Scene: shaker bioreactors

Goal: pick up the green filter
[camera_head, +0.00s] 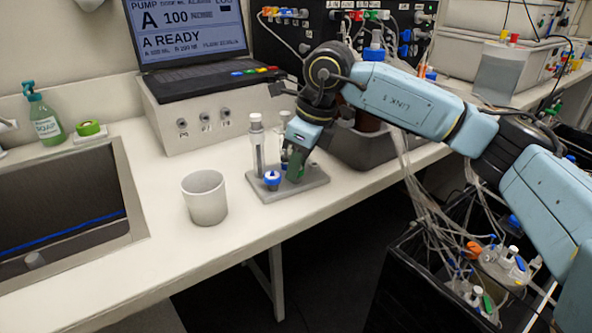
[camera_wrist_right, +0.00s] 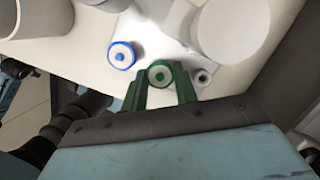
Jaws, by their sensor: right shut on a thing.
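The green filter (camera_wrist_right: 160,74) is a round green ring with a pale centre. In the right wrist view it sits between the two dark green fingers of my right gripper (camera_wrist_right: 160,84). In the head view my right gripper (camera_head: 296,170) reaches down over the grey holder plate (camera_head: 316,184) and mostly hides the filter. The gripper is shut on the filter, which is still at the plate; I cannot tell whether it is lifted at all. A blue filter (camera_head: 272,179) stands just left of it, also in the wrist view (camera_wrist_right: 122,55). My left gripper is not in view.
A white-capped clear tube (camera_head: 257,147) stands on the plate behind the filters. A white cup (camera_head: 205,198) stands to the left on the bench. A sink (camera_head: 60,215) lies further left. The pump unit (camera_head: 205,112) is behind. The front bench strip is clear.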

